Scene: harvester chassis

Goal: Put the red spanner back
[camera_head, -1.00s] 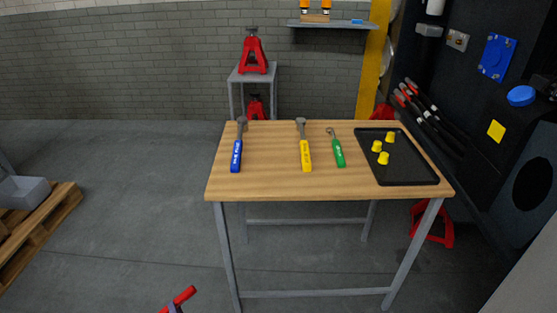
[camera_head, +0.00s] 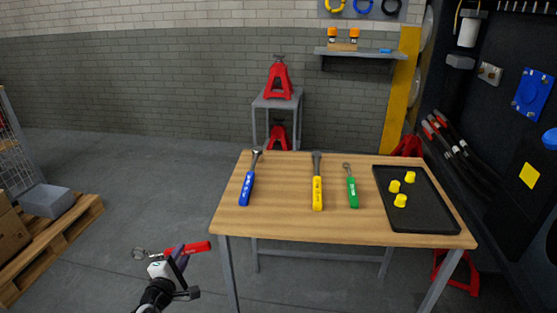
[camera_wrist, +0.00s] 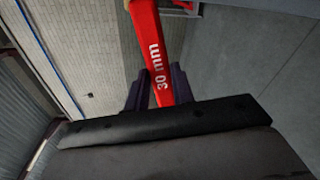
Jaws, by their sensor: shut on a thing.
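The red spanner (camera_head: 200,247) is held in my gripper (camera_head: 178,256) at the lower left of the head view, in front and left of the table. Its ring end points left and its red handle points right. In the wrist view the red spanner (camera_wrist: 148,40) shows the marking "30 mm", and my gripper's dark fingers (camera_wrist: 158,90) are shut on it. On the wooden table (camera_head: 285,222) lie a blue-handled tool (camera_head: 247,188), a yellow-handled tool (camera_head: 317,192) and a green spanner (camera_head: 352,190), side by side.
A black tray (camera_head: 425,222) with yellow pieces (camera_head: 400,200) sits at the table's right. Bare wood shows left of the blue tool and along the front edge. A pallet (camera_head: 85,212) with a grey bin (camera_head: 47,200) stands at left. A dark machine fills the right side.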

